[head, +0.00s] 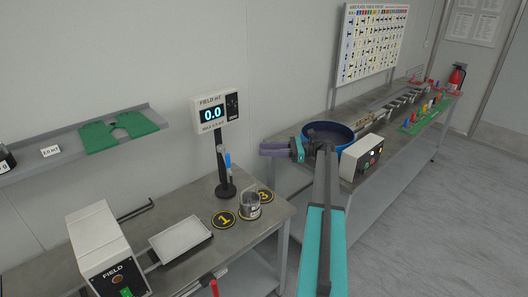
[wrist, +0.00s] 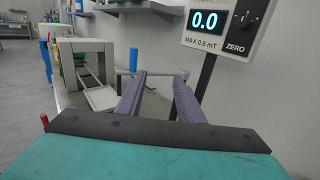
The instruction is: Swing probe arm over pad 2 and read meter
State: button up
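The field meter (head: 213,111) stands on a black post and its display reads 0.0; it also shows in the wrist view (wrist: 222,25). A blue upright piece (head: 228,160) stands beside the post, apparently the probe arm's handle. In the wrist view a blue upright (wrist: 133,59) rises by a grey bar beyond my fingers. Pad 1 (head: 223,219) and pad 3 (head: 266,196) show on the bench. A clear cup (head: 249,207) stands between them; no number 2 is visible. My gripper (head: 263,148) is right of the post, its purple fingers (wrist: 160,77) apart with nothing visibly held.
A white tray (head: 181,239) and the FIELD box (head: 101,248) are at the bench's left. A shelf with a green plate (head: 119,131) is on the wall. A blue bowl (head: 328,132) and a control box (head: 362,158) sit on the right bench.

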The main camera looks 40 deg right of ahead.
jog(key=b+v, duration=0.4)
jog(key=v, duration=0.8)
